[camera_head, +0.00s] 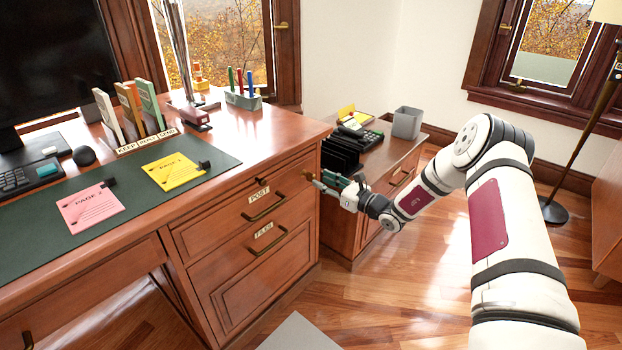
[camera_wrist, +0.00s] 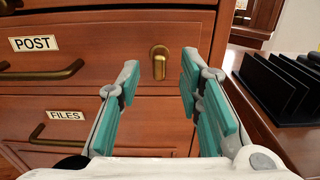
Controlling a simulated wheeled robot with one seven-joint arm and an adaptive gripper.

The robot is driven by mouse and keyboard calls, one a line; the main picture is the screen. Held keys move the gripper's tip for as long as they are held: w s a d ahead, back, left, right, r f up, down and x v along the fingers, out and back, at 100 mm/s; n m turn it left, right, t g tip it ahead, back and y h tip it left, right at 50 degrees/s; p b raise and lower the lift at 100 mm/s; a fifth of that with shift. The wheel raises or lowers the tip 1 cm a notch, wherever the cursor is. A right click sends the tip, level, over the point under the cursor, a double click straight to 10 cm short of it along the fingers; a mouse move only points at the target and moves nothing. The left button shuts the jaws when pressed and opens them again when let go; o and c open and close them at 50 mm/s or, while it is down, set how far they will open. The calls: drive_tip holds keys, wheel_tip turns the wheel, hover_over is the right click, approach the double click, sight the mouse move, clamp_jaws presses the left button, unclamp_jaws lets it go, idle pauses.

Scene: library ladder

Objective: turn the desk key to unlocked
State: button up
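The brass desk key (camera_wrist: 159,63) sits in the front of the POST drawer, right of its handle, in the wrist view. Its grip stands upright, with a rounded brass part at its top. My gripper (camera_wrist: 160,80) is open and empty, its teal-padded fingers on either side of the key's line and apparently short of it. In the head view my gripper (camera_head: 332,184) is at the right front corner of the desk, near the drawer face.
The POST drawer (camera_head: 230,222) and FILES drawer (camera_head: 240,270) are shut, with brass handles. A side cabinet (camera_head: 345,217) stands right of the desk, with a black file rack (camera_wrist: 280,85) close to my right finger. Open floor lies in front.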

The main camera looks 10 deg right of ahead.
sight(315, 177)
drive_tip(key=b+x, duration=0.1)
drive_tip(key=x, duration=0.5)
drive_tip(key=shift+s, duration=0.1)
clamp_jaws()
